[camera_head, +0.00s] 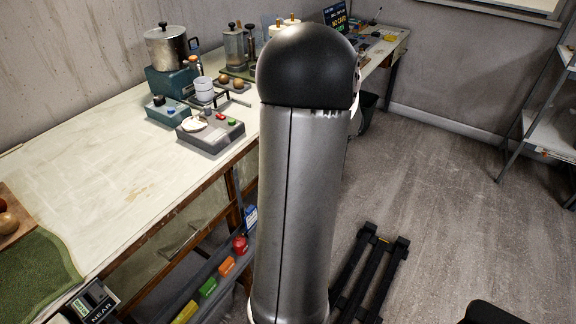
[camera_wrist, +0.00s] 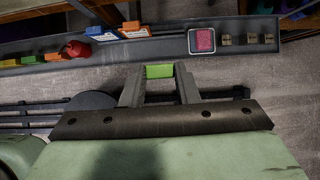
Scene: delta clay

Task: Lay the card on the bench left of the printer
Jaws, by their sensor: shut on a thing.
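My gripper (camera_wrist: 159,74) is in the wrist view, its two grey fingers shut on a bright green piece (camera_wrist: 159,71). This looks like the card, though only a small part of it shows between the fingertips. It is held over the floor, in front of a long grey rail tray. The bench (camera_head: 90,180) is at the left of the head view. My arm hides my gripper there. A dark screen with green and yellow text (camera_head: 336,17) stands at the bench's far end. I cannot tell which device is the printer.
The grey tray (camera_wrist: 160,48) holds colored pieces, a red knob-like thing (camera_wrist: 78,49) and a pink square (camera_wrist: 202,40). A pot (camera_head: 168,48), control boxes (camera_head: 210,132) and jars crowd the bench's back. Its near left top is bare, beside a green cloth (camera_head: 40,270).

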